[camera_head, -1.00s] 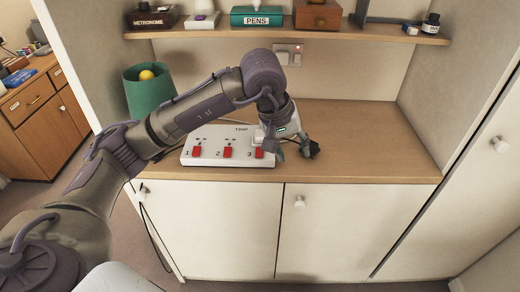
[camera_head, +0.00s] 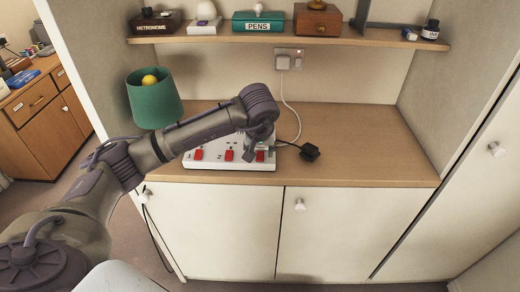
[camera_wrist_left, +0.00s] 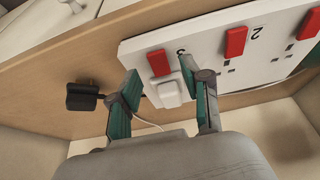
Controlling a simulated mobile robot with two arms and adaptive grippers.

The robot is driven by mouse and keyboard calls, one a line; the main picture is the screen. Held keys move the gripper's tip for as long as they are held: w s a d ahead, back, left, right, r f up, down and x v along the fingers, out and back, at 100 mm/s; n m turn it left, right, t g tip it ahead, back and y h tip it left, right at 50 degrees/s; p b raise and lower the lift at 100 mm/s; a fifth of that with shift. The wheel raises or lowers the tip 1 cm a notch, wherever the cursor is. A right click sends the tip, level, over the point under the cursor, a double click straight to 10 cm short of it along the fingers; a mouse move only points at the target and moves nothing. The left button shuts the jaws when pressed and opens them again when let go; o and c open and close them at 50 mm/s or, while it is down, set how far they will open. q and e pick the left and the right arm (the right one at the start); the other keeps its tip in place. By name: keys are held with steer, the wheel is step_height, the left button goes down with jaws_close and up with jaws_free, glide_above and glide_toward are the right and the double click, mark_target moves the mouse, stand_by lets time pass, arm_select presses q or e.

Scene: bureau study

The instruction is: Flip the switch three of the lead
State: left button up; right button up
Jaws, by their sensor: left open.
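The white lead (camera_head: 240,161), a power strip with red switches numbered 1, 2 and 3, lies at the front of the wooden counter. Switch three (camera_head: 260,156) is the rightmost red rocker; it also shows in the left wrist view (camera_wrist_left: 160,62), just above a white plug (camera_wrist_left: 167,94). My left gripper (camera_head: 256,150) is over the right end of the lead, and my arm hides part of the lead's back. In the left wrist view the gripper (camera_wrist_left: 158,84) is open, its teal-sided fingers either side of the plug, one tip close to switch three. Contact cannot be told.
A black plug (camera_head: 310,152) lies on the counter (camera_head: 370,140) right of the lead. A wall socket (camera_head: 288,60) with a white cable is behind. A shelf (camera_head: 390,37) with small items hangs above. The counter's right side is clear.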

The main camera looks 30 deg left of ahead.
arm_select(q)
steer(key=shift+x, duration=0.9)
steer(key=shift+c, duration=0.3)
jaws_close()
steer(key=shift+w+a+r+g+h, duration=0.1)
steer(key=shift+w+r+g+h, duration=0.15)
steer(key=shift+g, duration=0.25)
steer(key=shift+w+f+g+h, duration=0.1)
steer(key=shift+g+h, duration=0.35)
steer(key=shift+g, duration=0.55)
steer(key=shift+a, duration=0.1)
steer(key=shift+o, duration=0.3)
jaws_free()
